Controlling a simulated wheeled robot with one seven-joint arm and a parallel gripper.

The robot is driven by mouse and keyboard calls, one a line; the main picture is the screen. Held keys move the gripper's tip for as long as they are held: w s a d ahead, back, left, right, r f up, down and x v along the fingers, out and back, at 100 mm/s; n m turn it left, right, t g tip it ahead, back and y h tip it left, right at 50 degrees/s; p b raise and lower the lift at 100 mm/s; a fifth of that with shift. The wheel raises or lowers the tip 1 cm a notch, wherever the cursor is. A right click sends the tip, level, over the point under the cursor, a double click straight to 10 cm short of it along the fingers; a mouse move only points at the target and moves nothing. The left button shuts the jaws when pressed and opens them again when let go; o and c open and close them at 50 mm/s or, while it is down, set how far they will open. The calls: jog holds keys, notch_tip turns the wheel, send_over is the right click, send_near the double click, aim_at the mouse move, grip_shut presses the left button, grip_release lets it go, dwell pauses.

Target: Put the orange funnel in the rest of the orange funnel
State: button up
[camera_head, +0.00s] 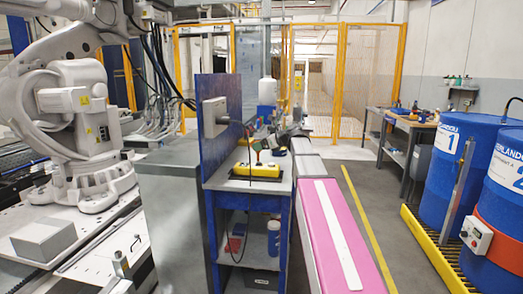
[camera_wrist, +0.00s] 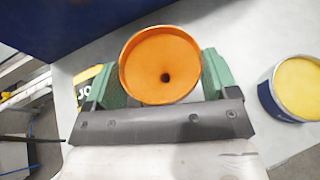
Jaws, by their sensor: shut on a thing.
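In the wrist view, the orange funnel (camera_wrist: 150,58) is between the two green fingers of my gripper (camera_wrist: 161,75), with its wide round mouth facing the camera and a dark hole inside. My gripper is shut on it. The funnel's spout is hidden beneath the cone. A pale grey surface lies below. I cannot make out the rest of the funnel in either view.
A can with yellow contents (camera_wrist: 299,88) stands right of my gripper. A yellow item (camera_wrist: 88,80) is close by on the left. In the head view, a blue workbench (camera_head: 250,189) carries a yellow block (camera_head: 257,171) beside an upright blue panel (camera_head: 220,100).

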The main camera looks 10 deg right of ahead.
jog(key=shift+f, duration=1)
jog(key=shift+f, duration=0.1)
jog(key=o, duration=0.8)
